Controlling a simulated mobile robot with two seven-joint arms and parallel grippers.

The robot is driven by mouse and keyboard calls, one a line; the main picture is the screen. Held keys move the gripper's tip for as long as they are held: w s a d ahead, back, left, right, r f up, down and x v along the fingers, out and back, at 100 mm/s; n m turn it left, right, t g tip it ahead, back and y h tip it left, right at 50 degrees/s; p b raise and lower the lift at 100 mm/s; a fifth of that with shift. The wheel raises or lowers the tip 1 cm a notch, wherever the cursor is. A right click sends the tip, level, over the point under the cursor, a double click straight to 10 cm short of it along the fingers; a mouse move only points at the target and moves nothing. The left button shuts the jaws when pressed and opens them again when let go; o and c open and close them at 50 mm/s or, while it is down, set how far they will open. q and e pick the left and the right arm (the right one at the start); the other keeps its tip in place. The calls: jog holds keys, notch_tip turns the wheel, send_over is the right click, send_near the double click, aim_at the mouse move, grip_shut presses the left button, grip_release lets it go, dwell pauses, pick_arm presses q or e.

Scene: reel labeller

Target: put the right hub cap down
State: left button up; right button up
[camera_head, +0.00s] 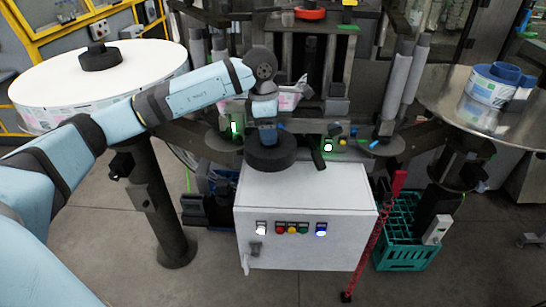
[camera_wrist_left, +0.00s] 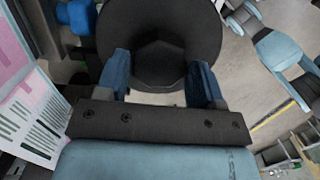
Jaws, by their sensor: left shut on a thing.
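My left gripper (camera_head: 268,136) points down over the white control cabinet and is shut on the right hub cap (camera_head: 270,155), a round black disc. In the left wrist view the hub cap (camera_wrist_left: 160,22) fills the space beyond the two blue fingers (camera_wrist_left: 161,78), which sit on either side of its raised middle. The disc looks level at the rear edge of the cabinet's white top (camera_head: 303,188). I cannot tell whether it touches the top or hangs just above it. My right gripper is not in view.
A large white reel (camera_head: 45,82) with a black hub cap (camera_head: 100,58) stands at the left. At the right, a round metal plate (camera_head: 445,92) carries a blue-and-white roll (camera_head: 490,88). A green crate (camera_head: 405,245) stands beside the cabinet. The cabinet top's front is clear.

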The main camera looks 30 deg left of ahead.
pick_arm(q)
notch_tip(320, 180, down, 5)
jog(key=shift+w+r, duration=0.1)
jog(key=shift+r, duration=0.05)
jog(key=shift+f, duration=0.5)
notch_tip(320, 180, down, 4)
jog(key=shift+r+p, duration=0.1)
jog(key=shift+p, duration=0.3)
jog(key=o, duration=1)
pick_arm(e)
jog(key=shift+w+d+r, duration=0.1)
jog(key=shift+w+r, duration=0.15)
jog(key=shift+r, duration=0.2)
pick_arm(q)
jog(key=shift+r, duration=0.1)
jog(key=r, duration=0.4)
jog(key=r+b, duration=0.1)
jog(key=r, duration=0.3)
jog(key=s+a+r, duration=0.1)
jog(key=r, duration=0.3)
jog(key=shift+a+b, duration=0.1)
jog(key=shift+b, duration=0.2)
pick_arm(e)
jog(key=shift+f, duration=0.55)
